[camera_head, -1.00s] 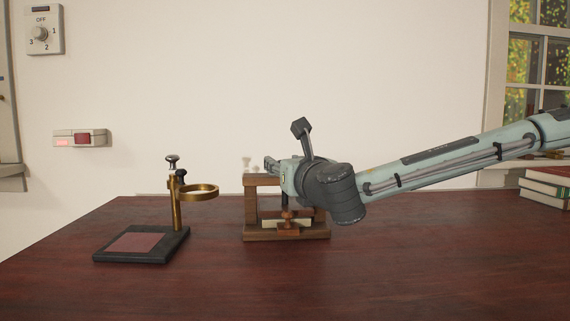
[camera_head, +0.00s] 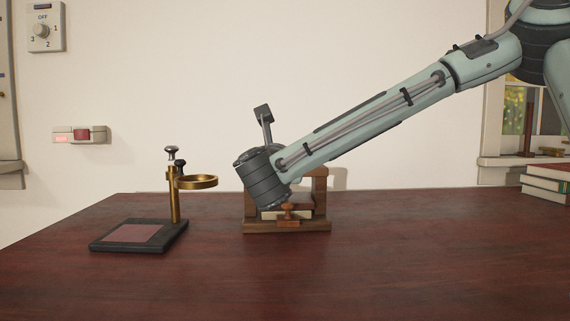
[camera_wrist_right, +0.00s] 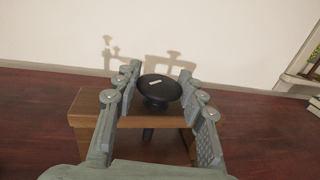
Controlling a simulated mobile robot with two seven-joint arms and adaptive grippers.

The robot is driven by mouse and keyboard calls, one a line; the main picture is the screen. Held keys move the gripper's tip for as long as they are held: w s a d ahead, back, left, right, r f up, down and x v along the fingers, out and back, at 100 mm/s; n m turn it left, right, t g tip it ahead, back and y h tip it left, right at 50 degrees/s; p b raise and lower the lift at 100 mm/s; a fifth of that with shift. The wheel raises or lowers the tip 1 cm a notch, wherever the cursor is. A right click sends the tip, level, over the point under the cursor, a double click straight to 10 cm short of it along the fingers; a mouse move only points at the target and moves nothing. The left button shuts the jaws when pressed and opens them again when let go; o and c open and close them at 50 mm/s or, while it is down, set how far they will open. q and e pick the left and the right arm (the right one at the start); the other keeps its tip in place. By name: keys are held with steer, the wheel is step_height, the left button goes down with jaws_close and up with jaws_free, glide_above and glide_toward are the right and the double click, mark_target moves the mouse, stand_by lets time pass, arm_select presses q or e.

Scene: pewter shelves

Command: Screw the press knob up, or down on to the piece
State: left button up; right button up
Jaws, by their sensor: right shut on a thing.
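The wooden press stands on the table; its base (camera_head: 262,227) shows in the head view and its top beam (camera_wrist_right: 95,108) in the right wrist view. The press knob (camera_wrist_right: 160,92) is a round black disc with a pale mark on top, above the beam; a dark screw shows below. My right gripper (camera_wrist_right: 159,78) has its fingers on both sides of the knob and is shut on it. In the head view my right wrist hides the knob and fingers. A pale flat piece (camera_head: 271,216) lies low in the press. My left gripper is not in view.
A brass ring stand (camera_head: 175,205) on a dark base stands left of the press. Books (camera_head: 545,188) lie at the right edge. A dial (camera_head: 41,31) and a red switch (camera_head: 82,134) are on the wall. The table front is clear.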

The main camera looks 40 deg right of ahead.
steer(key=m+g+h+b, duration=0.1)
steer(key=m+g+h, duration=0.1)
steer(key=g+h, duration=0.1)
steer(key=shift+f+m, duration=0.2)
steer(key=shift+m, duration=0.2)
steer(key=shift+r+m+g+h, duration=0.1)
steer(key=shift+m+g+h, duration=0.25)
steer(key=shift+g, duration=0.35)
steer(key=shift+m, duration=0.25)
steer(key=o, duration=1.2)
steer(key=shift+c, duration=0.2)
steer(key=shift+r, duration=0.1)
step_height(320, 180, up, 10)
